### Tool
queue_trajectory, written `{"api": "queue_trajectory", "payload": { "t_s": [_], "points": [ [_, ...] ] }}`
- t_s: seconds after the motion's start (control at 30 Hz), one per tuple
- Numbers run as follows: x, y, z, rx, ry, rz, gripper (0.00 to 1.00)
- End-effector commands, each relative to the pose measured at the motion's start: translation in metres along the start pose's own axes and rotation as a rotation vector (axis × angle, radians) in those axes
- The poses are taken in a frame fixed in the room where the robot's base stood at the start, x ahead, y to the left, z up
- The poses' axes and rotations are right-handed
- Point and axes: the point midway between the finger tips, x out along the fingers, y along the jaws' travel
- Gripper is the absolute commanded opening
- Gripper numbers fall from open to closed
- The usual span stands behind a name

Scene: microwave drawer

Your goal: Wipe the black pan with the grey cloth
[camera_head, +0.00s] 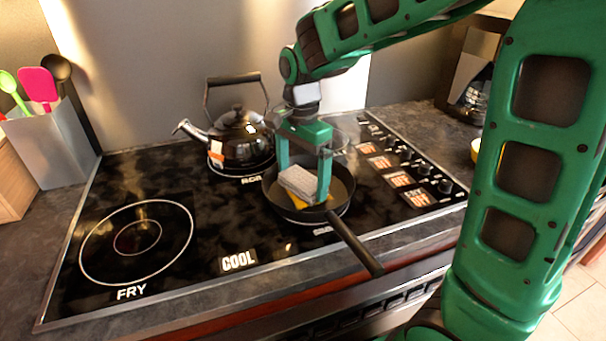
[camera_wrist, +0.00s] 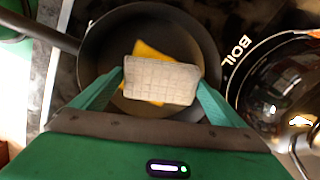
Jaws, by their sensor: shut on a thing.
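The black pan (camera_head: 339,187) sits on the right front burner of the stove, its handle pointing toward the front right. It also shows in the wrist view (camera_wrist: 98,52). The grey cloth (camera_head: 298,182) is between the fingers of my gripper (camera_head: 303,186), inside the pan's rim. In the wrist view my gripper (camera_wrist: 161,84) is shut on the grey cloth (camera_wrist: 160,80), with a fingertip at each end. A yellow-orange piece (camera_wrist: 148,52) lies under the cloth in the pan. I cannot tell whether the cloth touches the pan floor.
A shiny black kettle (camera_head: 238,138) stands on the back burner, close to the pan. The left front burner (camera_head: 137,240) is bare. Stove knobs (camera_head: 423,167) lie right of the pan. A grey utensil holder (camera_head: 52,145) stands at the far left.

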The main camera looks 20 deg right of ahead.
Motion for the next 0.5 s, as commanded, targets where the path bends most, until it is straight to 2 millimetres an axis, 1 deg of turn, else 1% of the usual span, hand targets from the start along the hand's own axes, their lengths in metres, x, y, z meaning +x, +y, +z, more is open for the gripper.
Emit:
{"api": "queue_trajectory", "payload": {
  "t_s": [0.1, 0.13, 0.17, 0.5],
  "points": [
    [0.0005, 0.0001, 0.0005, -0.002, -0.001, 0.001, 0.53],
    [0.0005, 0.0002, 0.0005, -0.002, -0.001, 0.001, 0.97],
    [0.0005, 0.0002, 0.0006, -0.002, -0.001, 0.001, 1.0],
    [0.0002, 0.0002, 0.0003, -0.001, 0.0, 0.001, 1.0]
  ]
}}
